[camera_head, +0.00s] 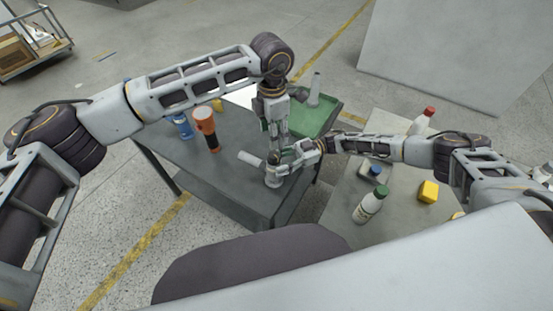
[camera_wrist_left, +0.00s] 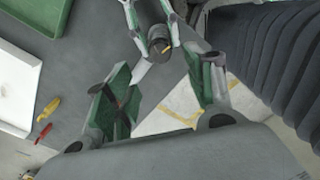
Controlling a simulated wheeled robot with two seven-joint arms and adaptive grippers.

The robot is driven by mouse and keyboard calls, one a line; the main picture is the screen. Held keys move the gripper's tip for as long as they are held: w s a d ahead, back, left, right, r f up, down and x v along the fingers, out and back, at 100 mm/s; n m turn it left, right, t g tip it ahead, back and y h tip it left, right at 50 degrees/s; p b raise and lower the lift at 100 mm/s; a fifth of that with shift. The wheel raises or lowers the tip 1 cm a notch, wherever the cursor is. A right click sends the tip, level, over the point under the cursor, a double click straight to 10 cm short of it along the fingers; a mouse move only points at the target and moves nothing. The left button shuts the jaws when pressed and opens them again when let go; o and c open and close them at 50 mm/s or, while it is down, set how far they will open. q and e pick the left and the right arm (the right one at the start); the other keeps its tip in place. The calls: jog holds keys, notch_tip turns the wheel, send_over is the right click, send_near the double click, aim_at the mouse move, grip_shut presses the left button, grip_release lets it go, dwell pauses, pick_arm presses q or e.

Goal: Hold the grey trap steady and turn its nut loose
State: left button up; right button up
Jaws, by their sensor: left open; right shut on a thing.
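The grey trap (camera_head: 250,158) is on the dark table, its pale pipe pointing left from beneath my grippers and a round grey part (camera_head: 273,181) near the table's front edge. My right gripper (camera_head: 299,158) reaches in from the right and is shut on the trap, which its fingers partly hide. My left gripper (camera_head: 276,150) points down from above, close over it. In the left wrist view my left gripper (camera_wrist_left: 160,95) has its green-padded fingers wide apart and empty. A round dark end (camera_wrist_left: 160,48) shows beyond them between the other gripper's fingers. I cannot make out the nut clearly.
An orange-black torch (camera_head: 207,128) and a blue item (camera_head: 183,127) stand on the table's left. A green tray (camera_head: 320,121) lies behind the grippers. The front-left tabletop is clear.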

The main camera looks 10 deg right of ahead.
pick_arm(q)
jog(key=shift+w+d+f+n+h, duration=0.15)
jog(key=shift+w+f+n+h, duration=0.2)
jog(key=shift+f+h, duration=0.5)
jog(key=shift+w+d+f+n+h, duration=0.15)
jog(key=shift+w+f+h, duration=0.25)
jog(key=shift+f+h, duration=0.4)
jog(key=w+a+f+n+t+h, duration=0.1)
jog(key=a+h, duration=0.1)
jog(key=h, duration=0.1)
jog(key=w+a+f+n+t+h, duration=0.3)
jog(key=a+f+t+h, duration=0.1)
jog(key=h, duration=0.1)
jog(key=shift+w+a+f+h, duration=0.15)
jog(key=shift+w+a+h, duration=0.05)
jog(key=shift+h, duration=0.15)
jog(key=shift+s+a+f+t, duration=0.35)
jog(key=shift+s+a+t, duration=0.15)
jog(key=s+a+f+m+t+h, duration=0.1)
jog(key=s+a+h, duration=0.3)
jog(key=s, duration=0.6)
jog(key=shift+s+a+f+t, duration=0.15)
jog(key=shift+s+a+t, duration=0.05)
jog(key=shift+t, duration=0.2)
